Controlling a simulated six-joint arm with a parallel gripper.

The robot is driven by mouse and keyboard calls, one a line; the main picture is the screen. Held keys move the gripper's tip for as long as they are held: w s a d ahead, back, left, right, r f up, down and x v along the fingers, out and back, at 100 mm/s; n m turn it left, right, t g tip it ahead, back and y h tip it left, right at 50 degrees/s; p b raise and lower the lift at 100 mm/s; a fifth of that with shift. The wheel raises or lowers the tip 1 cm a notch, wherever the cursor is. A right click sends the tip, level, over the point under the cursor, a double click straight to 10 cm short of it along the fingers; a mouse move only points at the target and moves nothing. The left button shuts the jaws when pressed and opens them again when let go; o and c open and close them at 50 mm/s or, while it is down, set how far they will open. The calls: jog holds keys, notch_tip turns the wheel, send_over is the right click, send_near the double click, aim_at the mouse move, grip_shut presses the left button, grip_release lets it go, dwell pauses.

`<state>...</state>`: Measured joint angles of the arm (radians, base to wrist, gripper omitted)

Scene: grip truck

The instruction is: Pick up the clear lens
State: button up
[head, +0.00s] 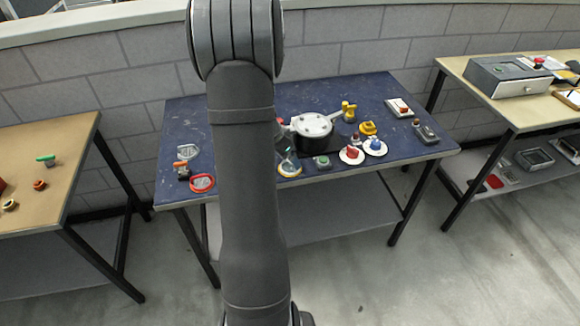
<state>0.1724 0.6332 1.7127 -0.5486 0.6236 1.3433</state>
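A pale, clear-looking piece (187,152) lies at the left of the dark blue table; it may be the clear lens, but it is too small to be sure. A round piece with a yellowish rim and a bluish-clear middle (289,167) lies near the front edge, right of my arm, and could also be a lens. My upright grey arm covers the middle of the picture and hides part of the table. I cannot make out my gripper's fingers.
A black drum with a white top (312,125) stands mid-table. Red (352,154) and blue (375,146) pieces sit on white discs. A red ring (202,183) lies front left. Side tables flank the blue table (385,90); its back right is fairly clear.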

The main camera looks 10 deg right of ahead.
aim_at(290, 165)
jog(key=shift+x, duration=2.75)
jog(key=shift+w+d+r, duration=0.1)
jog(key=shift+w+r, duration=0.05)
jog(key=c, duration=1.1)
jog(key=shift+o, duration=0.2)
